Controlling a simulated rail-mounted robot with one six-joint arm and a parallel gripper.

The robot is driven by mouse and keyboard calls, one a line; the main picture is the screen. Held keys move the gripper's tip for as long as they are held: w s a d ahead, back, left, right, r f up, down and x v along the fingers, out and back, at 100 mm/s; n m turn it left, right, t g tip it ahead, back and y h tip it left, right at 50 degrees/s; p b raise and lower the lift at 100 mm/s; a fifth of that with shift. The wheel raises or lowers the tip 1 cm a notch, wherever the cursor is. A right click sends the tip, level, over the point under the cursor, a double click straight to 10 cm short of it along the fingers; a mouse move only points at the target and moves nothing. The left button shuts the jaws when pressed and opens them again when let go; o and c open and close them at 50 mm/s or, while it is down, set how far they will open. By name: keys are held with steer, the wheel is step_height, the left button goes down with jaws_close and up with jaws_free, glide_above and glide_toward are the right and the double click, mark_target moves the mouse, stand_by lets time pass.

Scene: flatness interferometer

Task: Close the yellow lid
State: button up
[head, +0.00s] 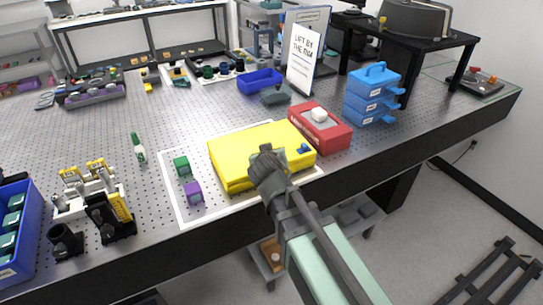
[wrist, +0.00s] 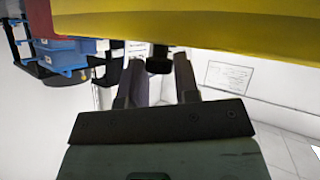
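The yellow case (head: 236,158) lies on the bench, its yellow lid (head: 255,140) on top looking down flat or nearly so. I cannot tell whether the lid is fully shut. A small blue piece (head: 303,149) sits near its right end. My gripper (head: 268,158) is at the case's front side and hides part of it. In the wrist view the yellow surface (wrist: 200,25) fills the top, just beyond my gripper (wrist: 159,70). The two fingers stand apart, with a dark knob-like piece (wrist: 159,61) showing between their tips. I cannot tell whether they touch the case.
A red box (head: 325,137) with a white knob stands right beside the case. Green (head: 182,166) and purple (head: 193,192) blocks sit to its left. Blue stacked drawers (head: 370,95) and a sign (head: 303,55) stand behind. The bench's front edge runs below the case.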

steer(key=shift+s+d+f, duration=0.15)
steer(key=shift+s+f, duration=0.25)
steer(key=shift+f, duration=0.1)
steer(key=shift+o, duration=0.3)
step_height(320, 180, up, 21)
steer(key=p, duration=2.1)
steer(key=shift+w+r, duration=0.15)
steer(key=shift+w, duration=0.2)
steer(key=s+d+f+g+y+b, duration=0.1)
steer(key=s+d+f+g+b, duration=0.2)
steer(key=s+d+f+g, duration=0.2)
steer(key=s+d+f+m+g+y+b, duration=0.1)
steer(key=s+d+f+g+b, duration=0.3)
steer(key=s+f, duration=0.7)
steer(key=d+g, duration=0.2)
steer(key=g, duration=0.1)
steer(key=shift+d, duration=0.3)
